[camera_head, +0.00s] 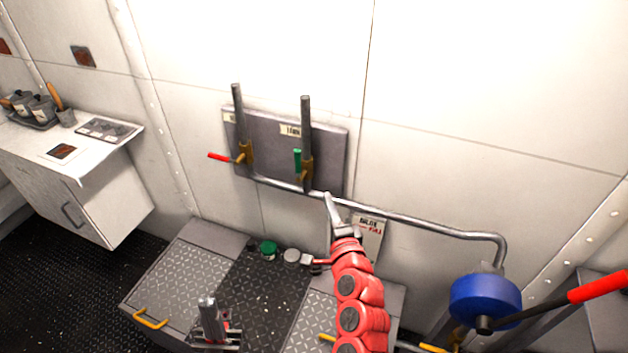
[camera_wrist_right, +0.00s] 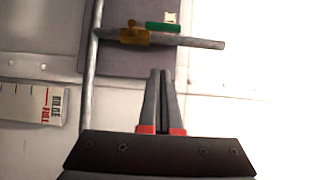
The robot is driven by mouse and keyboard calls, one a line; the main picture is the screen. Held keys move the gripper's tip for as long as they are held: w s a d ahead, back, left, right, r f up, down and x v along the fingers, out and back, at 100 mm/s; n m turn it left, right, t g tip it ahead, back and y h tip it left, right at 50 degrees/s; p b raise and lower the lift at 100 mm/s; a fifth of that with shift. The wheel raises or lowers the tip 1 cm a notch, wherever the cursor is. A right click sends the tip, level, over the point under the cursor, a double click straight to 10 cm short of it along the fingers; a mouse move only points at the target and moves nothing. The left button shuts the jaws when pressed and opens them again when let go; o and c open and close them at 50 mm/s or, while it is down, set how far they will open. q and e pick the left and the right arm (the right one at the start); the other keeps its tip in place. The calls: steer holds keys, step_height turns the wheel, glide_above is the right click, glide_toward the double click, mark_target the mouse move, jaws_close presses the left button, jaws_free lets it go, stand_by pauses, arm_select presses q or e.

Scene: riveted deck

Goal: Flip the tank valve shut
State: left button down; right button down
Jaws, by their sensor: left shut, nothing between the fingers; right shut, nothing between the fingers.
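The tank valve has a brass body (camera_head: 306,172) on the right-hand upright pipe, below a small label that seems to read TANK. Its green handle (camera_head: 298,160) stands upright, in line with that pipe. In the right wrist view the green handle (camera_wrist_right: 163,27) lies parallel to the pipe, beside the brass body (camera_wrist_right: 135,37). My right gripper (camera_head: 329,197) is shut and empty, just below and right of the valve, apart from it; its fingertips (camera_wrist_right: 160,72) point towards the pipe. My left gripper (camera_head: 207,303) is shut and empty, low over the deck unit.
A second valve with a red handle (camera_head: 219,157) pointing left sits on the left-hand pipe. A bent pipe (camera_head: 420,222) runs right along the wall. A blue wheel (camera_head: 485,300) and a red-tipped lever (camera_head: 598,286) stand at right. A counter (camera_head: 95,165) is at left.

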steer(key=p, duration=0.3)
glide_toward(298, 165)
steer(key=w+d, duration=0.4)
steer(key=shift+w+a+r+p, duration=0.1)
steer(key=shift+w+a+p, duration=0.45)
steer(key=shift+w+a, duration=0.3)
steer(key=shift+w+a+p, duration=0.5)
steer(key=shift+w+a, duration=0.15)
steer(key=shift+a, duration=0.4)
steer(key=shift+d, duration=0.15)
